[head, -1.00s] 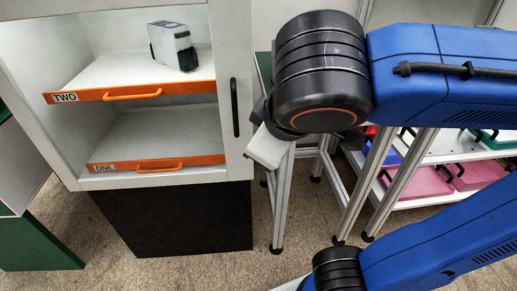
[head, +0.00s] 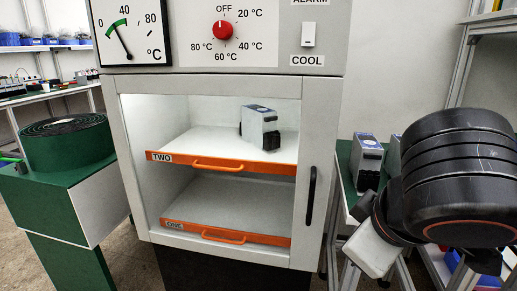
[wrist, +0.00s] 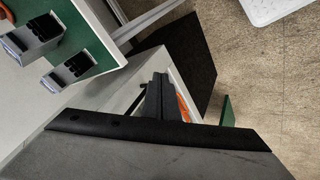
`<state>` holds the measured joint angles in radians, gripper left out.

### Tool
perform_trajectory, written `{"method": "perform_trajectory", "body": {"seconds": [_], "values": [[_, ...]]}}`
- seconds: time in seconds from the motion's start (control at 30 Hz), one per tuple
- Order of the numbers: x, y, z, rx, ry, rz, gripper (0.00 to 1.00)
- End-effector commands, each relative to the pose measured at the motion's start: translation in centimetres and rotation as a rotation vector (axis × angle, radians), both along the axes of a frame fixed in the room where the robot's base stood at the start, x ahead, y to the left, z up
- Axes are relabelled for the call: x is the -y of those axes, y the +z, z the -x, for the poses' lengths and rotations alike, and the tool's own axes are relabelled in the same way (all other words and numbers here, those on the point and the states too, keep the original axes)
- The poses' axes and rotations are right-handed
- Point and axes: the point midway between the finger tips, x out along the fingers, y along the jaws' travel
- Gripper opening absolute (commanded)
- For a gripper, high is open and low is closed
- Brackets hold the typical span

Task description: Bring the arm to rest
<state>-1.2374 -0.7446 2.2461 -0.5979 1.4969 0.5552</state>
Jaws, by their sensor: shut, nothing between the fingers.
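My arm's black wrist joint (head: 455,185) is at the right of the head view, in front of the green-topped table. My gripper (wrist: 160,88) shows in the wrist view as two dark fingers close together, with nothing between them. The fingers point toward the side of the white cabinet and the floor. In the head view the fingers are not clearly seen. A grey soft starter (head: 262,128) stands upright on shelf TWO (head: 224,140) in the cabinet, clear of my arm.
Two more soft starters (head: 366,165) stand on the green table (head: 345,185), partly hidden by my wrist; they also show in the wrist view (wrist: 74,72). The cabinet (head: 318,150) has its handle at right. A green roll (head: 68,145) sits on a stand at left.

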Motion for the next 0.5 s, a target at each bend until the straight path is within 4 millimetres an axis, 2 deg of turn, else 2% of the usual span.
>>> {"method": "perform_trajectory", "body": {"seconds": [0.5], "values": [[3.1, -6.0, -1.0, -0.136, -0.151, -0.055, 0.0]]}}
